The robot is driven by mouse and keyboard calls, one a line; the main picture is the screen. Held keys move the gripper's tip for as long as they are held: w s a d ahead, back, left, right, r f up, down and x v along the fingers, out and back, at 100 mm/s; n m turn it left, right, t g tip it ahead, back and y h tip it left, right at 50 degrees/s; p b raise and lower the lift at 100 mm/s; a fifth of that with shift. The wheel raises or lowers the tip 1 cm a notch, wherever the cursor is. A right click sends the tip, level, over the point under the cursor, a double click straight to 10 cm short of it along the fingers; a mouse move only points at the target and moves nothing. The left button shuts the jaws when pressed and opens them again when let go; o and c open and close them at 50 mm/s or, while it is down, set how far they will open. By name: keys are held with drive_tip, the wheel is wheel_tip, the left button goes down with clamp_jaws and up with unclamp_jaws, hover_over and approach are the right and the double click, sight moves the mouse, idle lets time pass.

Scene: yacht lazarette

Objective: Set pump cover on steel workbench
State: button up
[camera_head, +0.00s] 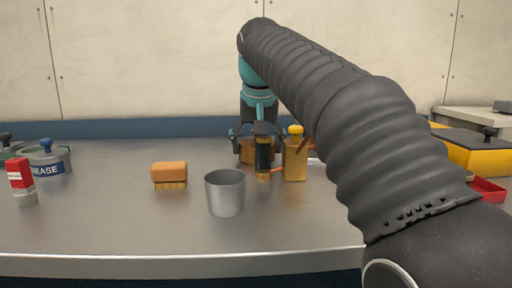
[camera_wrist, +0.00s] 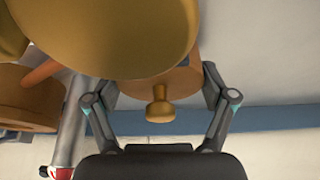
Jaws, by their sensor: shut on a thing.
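My gripper (camera_head: 257,138) points down over the steel workbench (camera_head: 120,216), towards its back. It is shut on a round orange-brown cover with a small knob, which I take to be the pump cover (camera_head: 245,151). In the wrist view the knobbed cover (camera_wrist: 184,82) lies between the two fingers of my gripper (camera_wrist: 160,92). A large gold round thing hides much of it there. In the head view a dark and gold thing partly hides the cover. I cannot tell whether the cover touches the bench.
A gold bottle (camera_head: 295,160) stands close right of the gripper. A steel cup (camera_head: 225,194) and an orange brush (camera_head: 169,173) stand in front. A grease tin (camera_head: 48,160) and red bottle (camera_head: 20,180) are left. A yellow box (camera_head: 480,157) is right. The front left bench is clear.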

drive_tip(key=shift+f, duration=0.15)
drive_tip(key=o, duration=1.3)
drive_tip(key=shift+o, duration=0.2)
drive_tip(key=p+v, duration=0.4)
drive_tip(key=v, duration=0.8)
